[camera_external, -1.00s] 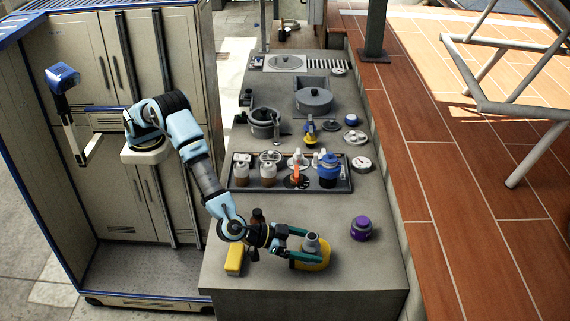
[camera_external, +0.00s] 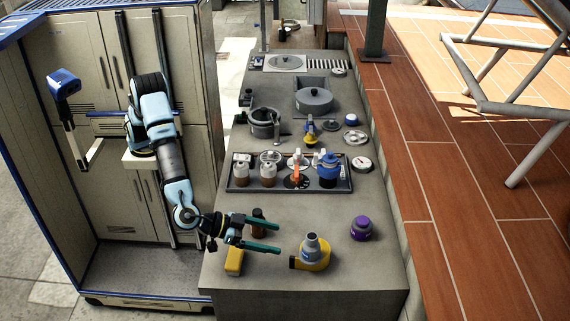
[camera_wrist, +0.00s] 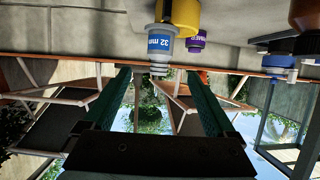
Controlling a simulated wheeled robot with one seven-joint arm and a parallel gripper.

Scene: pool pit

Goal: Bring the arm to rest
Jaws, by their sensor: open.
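My gripper (camera_external: 279,238) is open and empty over the near part of the grey counter (camera_external: 270,295). Its two green fingers point right, toward a yellow device with a grey top (camera_external: 313,252), and stop short of it. In the wrist view the fingers (camera_wrist: 160,75) are spread apart with nothing between them. The yellow device (camera_wrist: 181,16) shows upside down beyond them, its grey end bearing a blue label reading "32 mm". My arm is bent down from its mount at the left.
A yellow block (camera_external: 234,261) and a dark brown bottle (camera_external: 258,222) stand close to my gripper. A purple-lidded jar (camera_external: 361,228) is at the right. A dark tray (camera_external: 240,187) holds several bottles farther back. A tall cabinet (camera_external: 75,150) stands at the left.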

